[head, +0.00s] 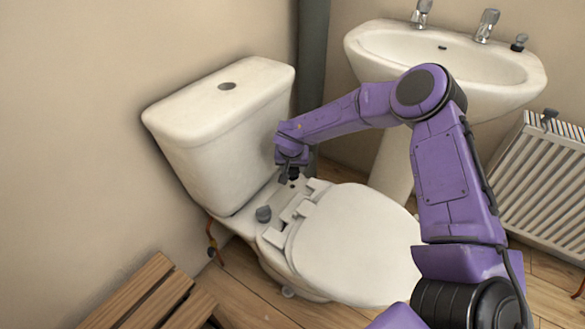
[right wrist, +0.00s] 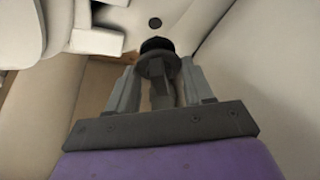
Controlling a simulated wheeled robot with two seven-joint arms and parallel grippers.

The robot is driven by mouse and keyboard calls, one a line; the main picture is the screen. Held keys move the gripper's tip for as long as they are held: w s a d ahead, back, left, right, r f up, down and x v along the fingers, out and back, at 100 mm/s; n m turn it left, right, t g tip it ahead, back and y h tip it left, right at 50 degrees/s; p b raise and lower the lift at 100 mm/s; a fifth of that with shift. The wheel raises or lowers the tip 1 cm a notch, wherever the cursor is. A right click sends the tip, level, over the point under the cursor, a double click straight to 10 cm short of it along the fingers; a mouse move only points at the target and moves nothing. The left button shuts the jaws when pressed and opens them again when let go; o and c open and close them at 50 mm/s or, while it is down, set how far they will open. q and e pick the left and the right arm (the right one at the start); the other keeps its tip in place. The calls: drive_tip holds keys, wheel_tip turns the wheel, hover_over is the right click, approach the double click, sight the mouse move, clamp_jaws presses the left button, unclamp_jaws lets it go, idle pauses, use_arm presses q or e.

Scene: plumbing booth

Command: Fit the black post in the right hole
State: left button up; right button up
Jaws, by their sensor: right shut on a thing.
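My right gripper (head: 289,174) is low behind the toilet seat, beside the cistern. It is shut on the black post (right wrist: 157,65), which shows between the fingers in the right wrist view (right wrist: 158,88) with a round collar and a black end pointing away. A dark round hole (right wrist: 155,22) in the white ceramic shows just beyond the post's end; the post looks apart from it. In the head view the right hole (head: 291,185) is a small dark spot just below the gripper. My left gripper is out of view.
The white cistern (head: 215,120) rises close behind the gripper. The closed toilet seat lid (head: 352,245) with its hinge blocks (head: 298,209) lies in front. A sink (head: 450,60), a radiator (head: 545,180) and a wooden slatted bench (head: 150,295) stand around.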

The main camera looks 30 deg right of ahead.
wheel_tip(320, 180, down, 2)
drive_tip(key=b, duration=0.2)
drive_tip(key=shift+f+b, duration=0.25)
drive_tip(key=shift+b, duration=0.1)
drive_tip(key=shift+p, duration=0.4)
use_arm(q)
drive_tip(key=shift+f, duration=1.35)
use_arm(e)
drive_tip(key=shift+f, duration=1.1)
use_arm(q)
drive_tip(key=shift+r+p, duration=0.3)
drive_tip(key=shift+p, duration=0.05)
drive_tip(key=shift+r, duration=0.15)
use_arm(e)
drive_tip(key=shift+f, duration=0.15)
drive_tip(key=o, duration=1.1)
drive_tip(key=shift+o, duration=0.2)
drive_tip(key=p+v, duration=0.4)
drive_tip(key=v, duration=0.6)
drive_tip(key=shift+s+r, duration=0.1)
drive_tip(key=shift+r, duration=0.2)
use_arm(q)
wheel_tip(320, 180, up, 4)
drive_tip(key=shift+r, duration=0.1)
